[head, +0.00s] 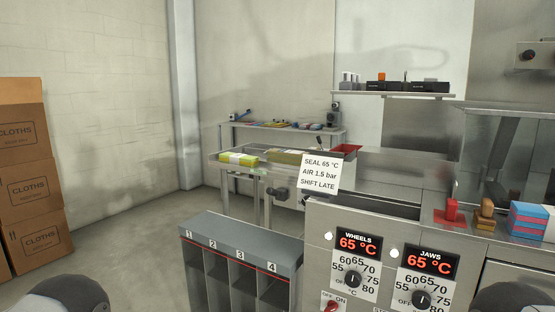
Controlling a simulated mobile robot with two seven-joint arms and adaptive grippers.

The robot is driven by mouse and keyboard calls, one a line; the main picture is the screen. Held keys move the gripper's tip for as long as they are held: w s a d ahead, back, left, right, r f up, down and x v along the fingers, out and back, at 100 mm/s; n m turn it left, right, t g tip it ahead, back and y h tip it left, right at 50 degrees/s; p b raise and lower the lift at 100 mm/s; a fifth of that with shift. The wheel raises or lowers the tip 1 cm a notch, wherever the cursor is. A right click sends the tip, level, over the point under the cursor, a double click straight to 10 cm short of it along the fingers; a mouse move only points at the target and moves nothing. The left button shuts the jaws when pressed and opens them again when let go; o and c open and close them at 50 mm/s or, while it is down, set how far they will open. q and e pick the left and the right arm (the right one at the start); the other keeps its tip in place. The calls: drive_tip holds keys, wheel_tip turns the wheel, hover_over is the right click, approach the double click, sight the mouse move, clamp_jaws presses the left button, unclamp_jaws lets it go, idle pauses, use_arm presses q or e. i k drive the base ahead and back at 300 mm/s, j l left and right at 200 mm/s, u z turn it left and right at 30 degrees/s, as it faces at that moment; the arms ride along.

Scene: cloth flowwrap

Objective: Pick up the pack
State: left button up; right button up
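A bright yellow pack with a pale band (239,158) lies flat on a metal outfeed table (262,171) beyond the machine. A second, duller yellow-olive pack (285,157) lies to its right, partly hidden by a white note. I cannot tell which one the task means. Neither pack is held. Only rounded grey parts of my arms show at the bottom left and bottom right corners. No gripper fingers are in view, and both packs are far from my arms.
A white note (320,173) reads "SEAL 65 °C". A control panel (380,262) and a numbered slotted rack (240,250) stand in front. Blue and pink cloths (530,218) lie at right. Cardboard boxes (32,190) stack at left. Floor (130,245) between is clear.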

sight(288, 157)
drive_tip(key=i+j+z, duration=0.25)
drive_tip(key=j+z, duration=0.2)
drive_tip(key=j, duration=0.3)
drive_tip(key=i+j+z, duration=0.1)
drive_tip(key=j+z, duration=0.3)
drive_tip(key=j, duration=0.4)
drive_tip(key=j+z, duration=0.45)
drive_tip(key=j, duration=0.4)
